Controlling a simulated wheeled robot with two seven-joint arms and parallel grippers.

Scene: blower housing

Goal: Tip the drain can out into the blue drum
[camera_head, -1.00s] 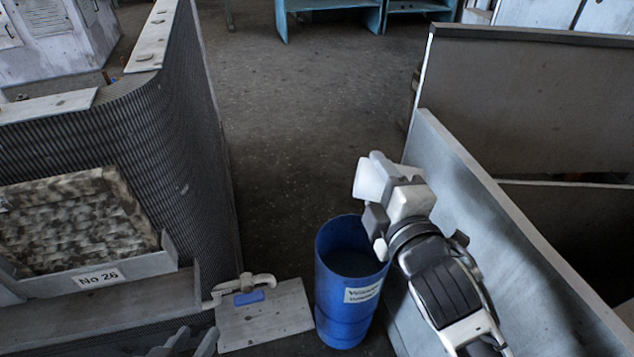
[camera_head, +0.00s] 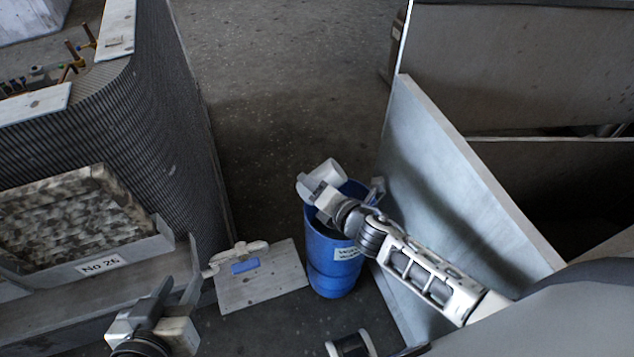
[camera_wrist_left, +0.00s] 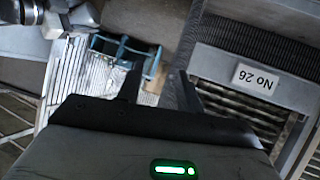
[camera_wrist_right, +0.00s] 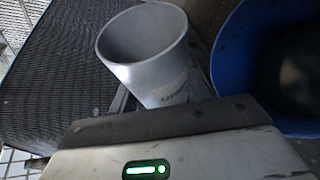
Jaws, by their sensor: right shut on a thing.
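The drain can (camera_head: 320,177) is a pale grey cup-shaped can, held tilted by my right gripper (camera_head: 328,190). It is above the far left rim of the blue drum (camera_head: 333,260). In the right wrist view the can (camera_wrist_right: 150,75) shows its dark open mouth and a small label, and the drum (camera_wrist_right: 232,70) is beside it on the right. Whether anything is in the can cannot be told. The drum stands upright, its inside partly hidden by my right arm. My left gripper (camera_head: 178,272) is open and empty at lower left; its fingers are apart in the left wrist view (camera_wrist_left: 158,88).
A grey board (camera_head: 265,282) with a pale handle-like part and blue piece lies left of the drum. A ribbed housing with a tray marked No 26 (camera_head: 100,264) stands at left. A grey panel (camera_head: 455,175) rises close right of the drum. Floor behind is open.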

